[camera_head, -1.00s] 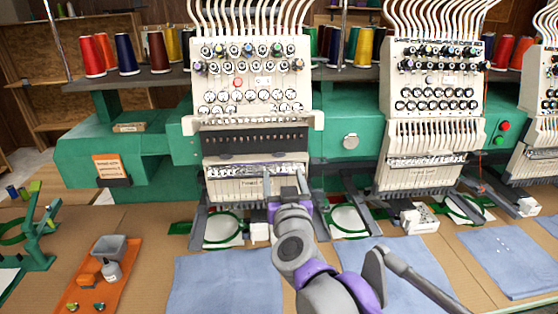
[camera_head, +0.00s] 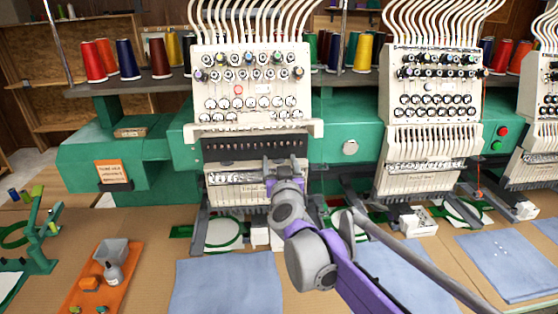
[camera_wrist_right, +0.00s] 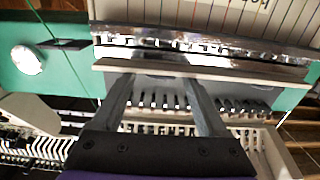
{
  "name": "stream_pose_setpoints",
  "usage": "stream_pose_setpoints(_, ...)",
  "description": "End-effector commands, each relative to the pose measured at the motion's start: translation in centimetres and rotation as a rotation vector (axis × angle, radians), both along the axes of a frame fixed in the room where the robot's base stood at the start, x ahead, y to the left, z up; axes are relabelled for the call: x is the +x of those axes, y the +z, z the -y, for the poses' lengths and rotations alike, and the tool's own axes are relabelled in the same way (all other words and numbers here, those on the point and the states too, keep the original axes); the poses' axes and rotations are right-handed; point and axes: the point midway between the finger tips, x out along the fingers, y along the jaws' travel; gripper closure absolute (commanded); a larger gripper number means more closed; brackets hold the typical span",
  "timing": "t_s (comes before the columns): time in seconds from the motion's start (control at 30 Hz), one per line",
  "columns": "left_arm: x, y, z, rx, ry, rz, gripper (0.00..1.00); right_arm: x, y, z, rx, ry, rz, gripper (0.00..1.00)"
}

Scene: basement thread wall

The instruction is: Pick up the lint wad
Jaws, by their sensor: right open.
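I cannot make out the lint wad in either view. My right gripper (camera_head: 281,168) is in front of the needle row of the left-middle embroidery head (camera_head: 250,80), over its lower cream housing. In the right wrist view my right gripper (camera_wrist_right: 158,88) has its two grey fingers apart, with nothing visible held between them. The fingers point at the head's metal needle strip and cream bar (camera_wrist_right: 200,68). My left gripper is not in view.
Another embroidery head (camera_head: 432,90) stands to the right, with thread cones (camera_head: 126,58) on the shelf behind. Below are a hooped white cloth (camera_head: 224,233), blue cloths (camera_head: 228,285) and an orange tray (camera_head: 98,290) with small items. Bare brown table lies between them.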

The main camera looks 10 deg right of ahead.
Motion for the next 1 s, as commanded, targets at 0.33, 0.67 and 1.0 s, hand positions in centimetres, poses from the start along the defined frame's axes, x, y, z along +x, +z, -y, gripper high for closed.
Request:
stream_pose_setpoints(0.33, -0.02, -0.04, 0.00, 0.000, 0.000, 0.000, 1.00, -0.05, -0.03, -0.02, 0.000, 0.001, 0.000, 0.67)
stream_pose_setpoints(0.67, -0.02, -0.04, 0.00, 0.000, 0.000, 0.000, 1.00, -0.06, -0.02, -0.03, 0.000, 0.001, 0.000, 1.00)
stream_pose_setpoints(1.0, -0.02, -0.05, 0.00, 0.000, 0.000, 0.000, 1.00, -0.06, 0.05, -0.02, 0.000, 0.001, 0.000, 1.00)
